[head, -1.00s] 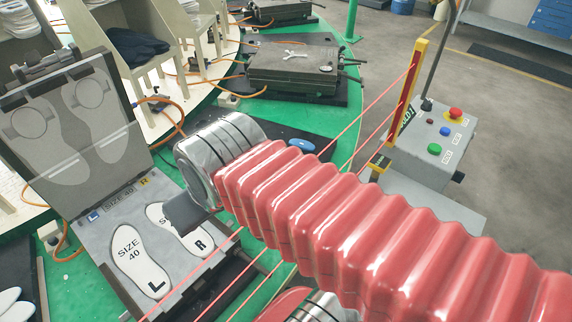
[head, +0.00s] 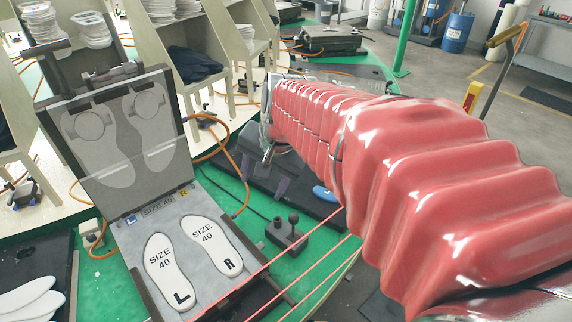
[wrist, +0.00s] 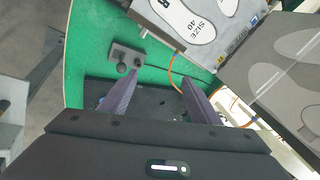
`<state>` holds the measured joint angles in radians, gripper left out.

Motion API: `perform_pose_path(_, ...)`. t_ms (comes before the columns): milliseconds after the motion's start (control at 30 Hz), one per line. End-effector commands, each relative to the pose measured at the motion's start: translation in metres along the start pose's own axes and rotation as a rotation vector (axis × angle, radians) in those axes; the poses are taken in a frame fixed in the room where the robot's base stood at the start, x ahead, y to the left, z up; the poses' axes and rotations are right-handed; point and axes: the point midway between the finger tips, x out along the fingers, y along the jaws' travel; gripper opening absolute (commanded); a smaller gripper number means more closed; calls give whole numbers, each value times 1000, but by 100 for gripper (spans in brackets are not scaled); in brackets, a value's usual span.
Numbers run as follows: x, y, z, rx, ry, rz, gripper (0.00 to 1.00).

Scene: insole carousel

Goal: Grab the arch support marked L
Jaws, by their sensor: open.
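The insole shape marked L (head: 168,272) lies in the left cavity of an open mould (head: 134,264), with "SIZE 40" printed on it. The one marked R (head: 212,246) lies to its right; part of it shows in the wrist view (wrist: 190,22). A small blue oval piece (head: 325,193) lies by the dark mat, partly behind my arm; I cannot read a letter on it. I cannot tell which piece is the arch support. My gripper (head: 265,182) is open over the dark mat, right of the mould. In the wrist view its purple fingers (wrist: 159,91) are apart and empty.
The mould's raised lid (head: 124,140) stands behind its base. A grey block with a black knob (head: 287,233) stands between mould and mat. An orange hose (head: 236,160) curves behind. White insoles (head: 30,300) lie at lower left. Red cords (head: 295,257) cross the foreground.

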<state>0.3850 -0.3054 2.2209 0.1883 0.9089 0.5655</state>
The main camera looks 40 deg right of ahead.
Motion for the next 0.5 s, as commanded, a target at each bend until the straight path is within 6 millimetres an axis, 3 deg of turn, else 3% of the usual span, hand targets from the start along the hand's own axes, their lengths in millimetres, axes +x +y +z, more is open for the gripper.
perform_pose_path(267, 32, 22, -77, 478, -40, 21, 57)
perform_pose_path(500, 62, 57, -141, 889, -68, 31, 57)
